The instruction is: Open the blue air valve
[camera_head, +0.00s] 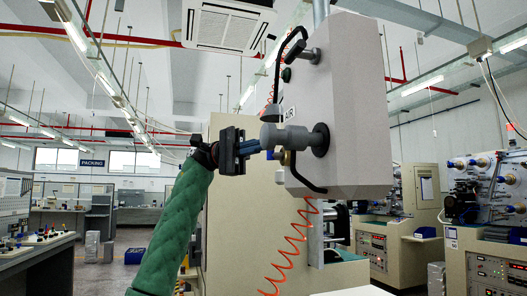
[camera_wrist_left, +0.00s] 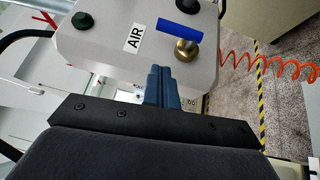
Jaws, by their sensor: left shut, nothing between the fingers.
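The blue air valve handle (camera_wrist_left: 180,29) is a short bar above a round brass fitting (camera_wrist_left: 187,50) on the face of a grey box, in the left wrist view. A white AIR label (camera_wrist_left: 133,38) is beside it. In the head view the grey box (camera_head: 345,105) hangs on a pole, and the brass fitting (camera_head: 284,158) is partly hidden. My left gripper (camera_head: 256,147) comes in from the left, shut and empty. In the left wrist view its fingertips (camera_wrist_left: 159,70) point at the box, just below and left of the valve; contact cannot be told.
A coiled orange hose (camera_head: 286,255) hangs below. Machines (camera_head: 490,205) stand at right, and workbenches (camera_head: 35,250) at left with open floor between.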

